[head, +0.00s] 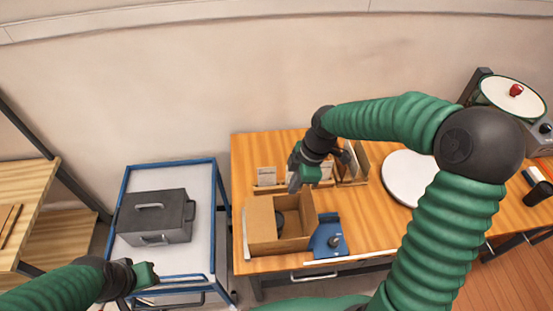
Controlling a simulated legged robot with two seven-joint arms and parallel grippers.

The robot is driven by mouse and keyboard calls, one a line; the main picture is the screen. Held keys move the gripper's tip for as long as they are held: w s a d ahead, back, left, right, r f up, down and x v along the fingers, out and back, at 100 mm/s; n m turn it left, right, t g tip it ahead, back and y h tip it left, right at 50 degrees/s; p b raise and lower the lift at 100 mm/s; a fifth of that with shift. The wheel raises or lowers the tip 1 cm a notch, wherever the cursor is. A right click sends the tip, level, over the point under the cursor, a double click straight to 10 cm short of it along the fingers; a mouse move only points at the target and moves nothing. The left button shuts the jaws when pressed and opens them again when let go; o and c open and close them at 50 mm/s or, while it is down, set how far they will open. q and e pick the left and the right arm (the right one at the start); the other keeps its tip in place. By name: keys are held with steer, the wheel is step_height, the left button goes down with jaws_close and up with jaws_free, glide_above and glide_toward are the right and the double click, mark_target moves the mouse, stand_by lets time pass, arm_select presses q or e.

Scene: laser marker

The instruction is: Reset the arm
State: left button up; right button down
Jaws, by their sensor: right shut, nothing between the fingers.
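My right arm is green with black joints and arches in from the lower right. My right gripper (297,180) is shut and empty, above the back part of an open cardboard box (262,222) on the wooden table. My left gripper (150,281) is at the lower left, in front of a cart with a grey metal case on it. Its fingers are too small and turned away to tell whether they are open or shut. A dark round item (279,221) shows inside the box, partly hidden.
A blue device (327,238) stands right of the box on the wooden table (370,238). Card holders (266,177) stand behind. A white round plate (408,176) lies to the right. The grey case (153,217) sits on the blue-framed cart (205,255).

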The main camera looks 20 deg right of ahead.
steer(key=s+a+f+m+t+h+b, duration=0.1)
steer(key=s+a+f+m+h+b, duration=0.1)
steer(key=s+f+m+b, duration=0.8)
step_height(320, 180, down, 3)
steer(key=a+m+b, duration=0.1)
steer(key=m+b, duration=0.1)
steer(key=m, duration=0.2)
steer(key=shift+s+f+m+t+h, duration=0.15)
steer(key=shift+m+t+h, duration=0.25)
steer(key=shift+a, duration=0.2)
steer(key=shift+a, duration=0.3)
steer(key=shift+d, duration=0.2)
